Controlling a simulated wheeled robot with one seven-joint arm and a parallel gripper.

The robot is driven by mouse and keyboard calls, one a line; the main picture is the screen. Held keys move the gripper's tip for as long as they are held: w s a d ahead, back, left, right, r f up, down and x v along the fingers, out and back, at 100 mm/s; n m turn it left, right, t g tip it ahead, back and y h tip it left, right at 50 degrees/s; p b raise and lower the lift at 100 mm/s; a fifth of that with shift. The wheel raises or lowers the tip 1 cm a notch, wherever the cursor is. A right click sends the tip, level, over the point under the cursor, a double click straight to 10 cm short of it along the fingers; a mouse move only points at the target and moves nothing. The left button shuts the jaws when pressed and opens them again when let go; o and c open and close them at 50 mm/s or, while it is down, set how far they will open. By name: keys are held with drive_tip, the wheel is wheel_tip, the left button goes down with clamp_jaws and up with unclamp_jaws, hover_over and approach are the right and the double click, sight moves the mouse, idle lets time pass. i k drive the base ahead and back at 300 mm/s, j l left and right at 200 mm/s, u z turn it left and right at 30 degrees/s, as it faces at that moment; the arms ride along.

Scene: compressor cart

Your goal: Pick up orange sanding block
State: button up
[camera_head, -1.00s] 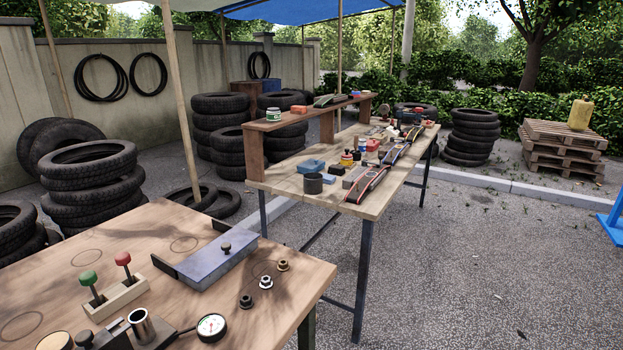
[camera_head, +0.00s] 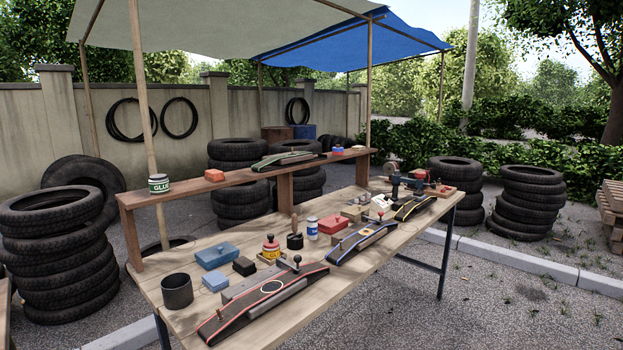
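A larger red box (camera_head: 334,225) sits on the bench top below. My gripper is not in view.
The bench (camera_head: 190,318) holds a dark cup (camera_head: 177,291), blue boxes (camera_head: 217,256), tool-like long pieces (camera_head: 262,302) and several small items. Tire stacks (camera_head: 57,255) flank the bench. Pavement at the front right is clear.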

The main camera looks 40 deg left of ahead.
sight(213, 177)
drive_tip(key=i, duration=0.95)
drive_tip(key=i+u, duration=0.1)
drive_tip(key=i, duration=0.85)
